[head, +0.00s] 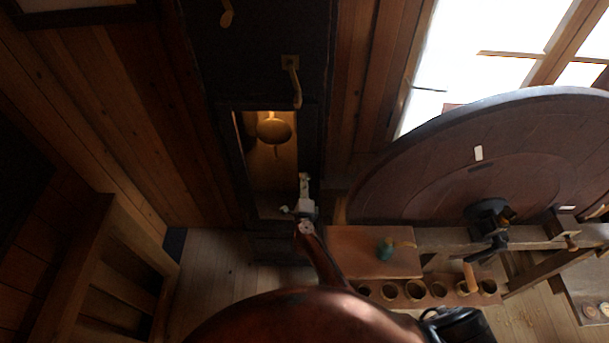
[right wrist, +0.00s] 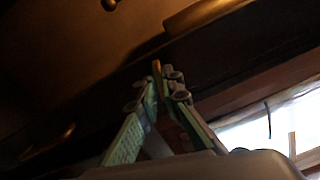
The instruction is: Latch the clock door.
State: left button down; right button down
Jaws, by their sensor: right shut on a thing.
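The tall dark clock case (head: 228,160) stands upright in the middle of the head view. Its lit opening shows a round brass pendulum bob (head: 273,131). A brass latch (head: 292,75) hangs on the dark front above the opening's right corner, its arm pointing down. My right gripper (head: 304,183) is at the right edge of the opening, below the latch and apart from it in the picture. In the right wrist view its fingers (right wrist: 163,90) are closed together on a small brass-coloured piece (right wrist: 157,67); which part of the door this is, I cannot tell. My left gripper is out of view.
A large wooden wheel (head: 420,160) stands at the right by the bright window. A wooden frame (head: 100,270) stands at the left.

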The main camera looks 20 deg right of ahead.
jog(key=shift+n+p, duration=1)
jog(key=shift+n, duration=0.3)
jog(key=shift+f, duration=0.1)
jog(key=c, duration=2.1)
grip_release()
